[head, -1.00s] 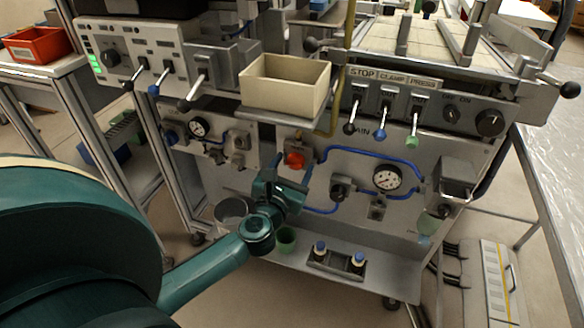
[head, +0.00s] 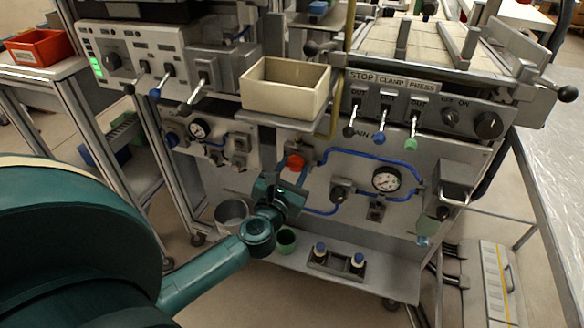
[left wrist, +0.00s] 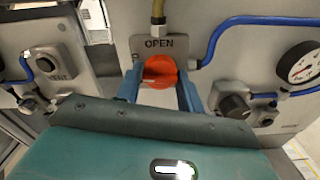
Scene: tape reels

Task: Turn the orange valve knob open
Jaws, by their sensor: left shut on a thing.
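The orange valve knob (head: 295,162) sits on the front panel below the cream bin. The lower part of the knob is hidden by my gripper body in the left wrist view. My right gripper is in neither view.
A cream bin (head: 285,91) juts out above the knob on a shelf. Blue hoses (head: 350,152) and a pressure gauge (head: 387,179) lie to the right.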

